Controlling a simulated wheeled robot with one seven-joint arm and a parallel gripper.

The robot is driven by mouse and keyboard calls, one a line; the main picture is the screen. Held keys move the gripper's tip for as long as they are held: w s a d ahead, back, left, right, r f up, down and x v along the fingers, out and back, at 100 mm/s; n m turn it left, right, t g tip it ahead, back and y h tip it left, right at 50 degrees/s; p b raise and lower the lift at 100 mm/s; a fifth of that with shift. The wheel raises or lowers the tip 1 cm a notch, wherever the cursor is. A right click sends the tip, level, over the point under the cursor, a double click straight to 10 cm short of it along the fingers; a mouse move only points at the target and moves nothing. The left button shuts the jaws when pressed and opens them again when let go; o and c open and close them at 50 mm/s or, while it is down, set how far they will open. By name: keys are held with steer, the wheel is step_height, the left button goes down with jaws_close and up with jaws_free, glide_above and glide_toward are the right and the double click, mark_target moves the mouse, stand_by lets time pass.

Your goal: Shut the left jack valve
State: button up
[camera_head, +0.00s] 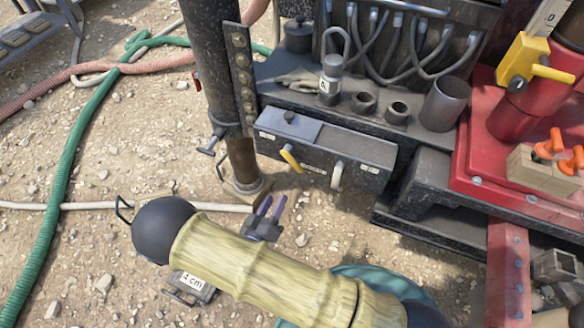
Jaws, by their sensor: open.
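A grey control box (325,144) is fixed low on the front of the dark metal deck and carries two levers. The left lever is yellow (291,160) and slants down to the right. The right lever is pale grey (337,175) and hangs nearly straight down. Small labels beside them are too small to read. Nothing visible says which one is the left jack valve; the yellow lever is the leftmost. My gripper (275,200), with two purple fingers, is open and empty. In the picture it is below and slightly left of the yellow lever, apart from it.
A dark post (215,60) with a small side handle (211,144) stands left of the box. Cups and a jar crowd the deck above. A red platform (470,150) is at right. Green hose (75,150) lies on gravel at left. Open ground lies below the box.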

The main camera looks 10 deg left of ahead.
mark_target(293, 165)
steer(key=w, duration=0.4)
steer(key=w+d, duration=0.1)
steer(key=w, duration=0.3)
steer(key=w+d, duration=0.1)
steer(key=w, duration=0.3)
steer(key=shift+w+d+b, duration=0.25)
steer(key=shift+w+b, duration=0.15)
jaws_close()
